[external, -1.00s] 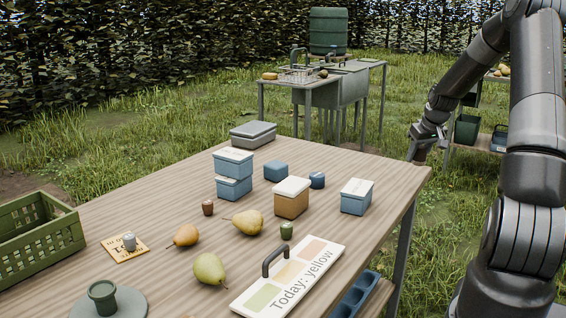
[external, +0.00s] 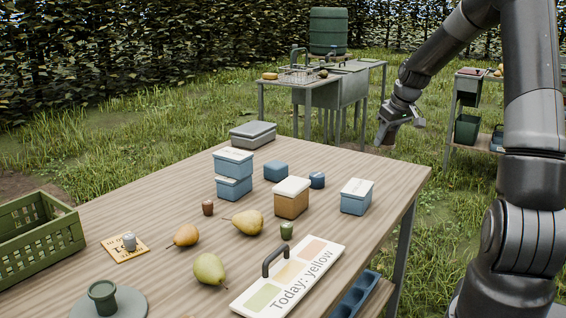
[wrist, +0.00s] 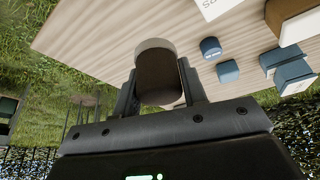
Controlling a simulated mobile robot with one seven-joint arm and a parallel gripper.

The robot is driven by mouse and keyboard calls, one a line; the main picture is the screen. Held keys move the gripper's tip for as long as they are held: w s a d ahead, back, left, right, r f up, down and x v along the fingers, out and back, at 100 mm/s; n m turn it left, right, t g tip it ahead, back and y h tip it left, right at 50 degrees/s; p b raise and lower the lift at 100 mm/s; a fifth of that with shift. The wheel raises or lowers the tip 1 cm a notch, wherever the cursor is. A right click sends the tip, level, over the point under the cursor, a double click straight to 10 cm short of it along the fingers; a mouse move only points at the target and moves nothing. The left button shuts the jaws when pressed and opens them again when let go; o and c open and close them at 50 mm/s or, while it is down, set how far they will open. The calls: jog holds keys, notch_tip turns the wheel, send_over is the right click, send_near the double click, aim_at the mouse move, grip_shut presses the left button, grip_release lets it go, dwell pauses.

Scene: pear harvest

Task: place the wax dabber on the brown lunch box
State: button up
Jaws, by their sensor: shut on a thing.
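My gripper (external: 387,137) is raised in the air beyond the far right edge of the table. In the wrist view it is shut on a dark brown, rounded cylinder with a pale end (wrist: 158,75), which looks like the wax dabber; its full shape is partly hidden by the fingers. The brown lunch box (external: 290,204) has a white lid and stands upright on the table, left of and nearer the camera than my gripper. It also shows, partly cut off, at the top right of the wrist view (wrist: 283,12). Nothing shows on its lid.
A blue box with a white lid (external: 356,202), a blue cylinder (external: 317,181), a small blue box (external: 276,172) and stacked blue boxes (external: 233,175) surround the lunch box. A grey box (external: 253,136) stands farther back. Pears and a sign (external: 289,280) lie nearer.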

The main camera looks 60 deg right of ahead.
jog(key=w+a+r+n+y, duration=0.1)
jog(key=w+a+r+n, duration=0.1)
jog(key=w+a, duration=0.45)
jog(key=w+a+r+n+y, duration=0.1)
jog(key=w+a+r+n, duration=0.15)
jog(key=a, duration=0.65)
send_near(285, 182)
jog(key=shift+w+d+f+m, duration=0.1)
jog(key=shift+w+f+m, duration=0.35)
jog(key=shift+w, duration=0.4)
jog(key=shift+w+a+f, duration=0.2)
jog(key=shift+w+f, duration=0.05)
jog(key=shift+f, duration=2.05)
jog(key=shift+f, duration=0.15)
jog(key=o, duration=1)
jog(key=shift+c, duration=0.2)
